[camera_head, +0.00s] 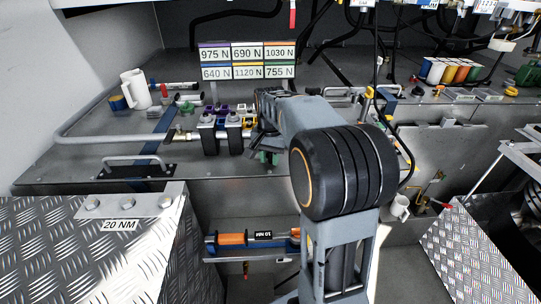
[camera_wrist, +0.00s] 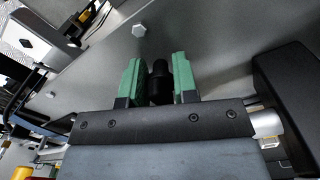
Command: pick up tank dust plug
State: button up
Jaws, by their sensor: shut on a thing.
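My gripper (camera_wrist: 158,78) shows in the wrist view with its two green finger pads upright. It is shut on a small black cylindrical piece, the tank dust plug (camera_wrist: 159,70), which stands between the pads. Its lower part is hidden by the gripper body. The grey metal surface lies behind it; I cannot tell whether the plug touches anything there. In the head view my gripper (camera_head: 266,154) shows as small green tips below my arm, near the front edge of the shelf. The plug cannot be made out there.
Dark canisters (camera_head: 207,133) with coloured tops stand left of my gripper. A sign with force values (camera_head: 247,62) stands behind. Orange-handled tools (camera_head: 232,239) lie below. A dark block (camera_wrist: 288,95) is close at the right in the wrist view.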

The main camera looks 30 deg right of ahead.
jog(key=c, duration=0.3)
jog(key=shift+c, duration=0.2)
notch_tip(320, 180, up, 10)
jog(key=shift+r+b, duration=0.1)
jog(key=shift+b, duration=0.3)
dwell(0.6)
